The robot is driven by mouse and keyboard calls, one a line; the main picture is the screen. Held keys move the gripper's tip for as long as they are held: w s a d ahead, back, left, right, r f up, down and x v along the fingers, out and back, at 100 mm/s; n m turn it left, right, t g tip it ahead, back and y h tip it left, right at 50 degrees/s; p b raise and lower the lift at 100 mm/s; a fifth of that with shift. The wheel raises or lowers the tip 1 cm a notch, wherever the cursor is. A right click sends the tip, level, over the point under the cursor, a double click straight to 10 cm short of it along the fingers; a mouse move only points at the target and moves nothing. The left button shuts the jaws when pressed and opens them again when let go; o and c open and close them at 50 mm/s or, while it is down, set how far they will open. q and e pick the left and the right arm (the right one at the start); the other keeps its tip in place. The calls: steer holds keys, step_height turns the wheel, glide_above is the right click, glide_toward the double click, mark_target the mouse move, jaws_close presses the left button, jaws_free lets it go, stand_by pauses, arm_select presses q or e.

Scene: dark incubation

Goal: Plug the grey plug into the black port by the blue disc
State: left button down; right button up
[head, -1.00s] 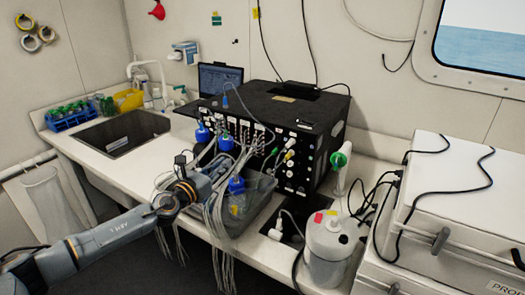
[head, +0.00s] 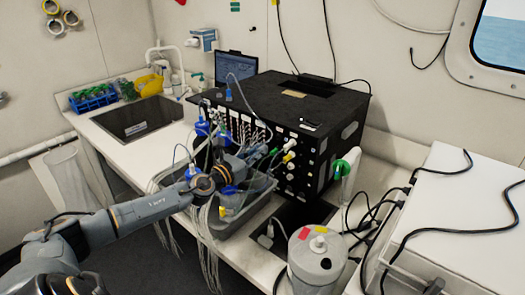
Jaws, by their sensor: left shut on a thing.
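My left gripper (head: 256,163) reaches in from the left, over the tray of bottles and tubes, to the front of the black instrument box (head: 312,102). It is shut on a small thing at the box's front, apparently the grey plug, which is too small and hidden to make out. Several round ports and connectors sit on the box's front, including a green one (head: 273,152) and a white one (head: 291,144). I cannot tell the black port or the blue disc apart at this size. My right gripper is not in view.
A grey tray (head: 226,229) with blue-capped bottles and many thin tubes lies below my left gripper. A grey canister (head: 317,265) stands at the front right. A white case (head: 455,215) with black cables is at the right. A sink (head: 137,117) is at the left.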

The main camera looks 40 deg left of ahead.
arm_select(q)
steer(key=shift+w+r, duration=0.1)
steer(key=shift+w, duration=1.75)
steer(key=shift+w+d, duration=0.15)
steer(key=shift+w, duration=0.75)
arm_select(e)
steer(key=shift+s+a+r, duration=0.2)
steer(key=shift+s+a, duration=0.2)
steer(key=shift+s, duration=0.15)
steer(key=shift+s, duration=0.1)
arm_select(q)
steer(key=shift+p, duration=0.3)
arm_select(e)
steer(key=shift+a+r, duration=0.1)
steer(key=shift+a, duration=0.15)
arm_select(q)
steer(key=shift+w, duration=0.45)
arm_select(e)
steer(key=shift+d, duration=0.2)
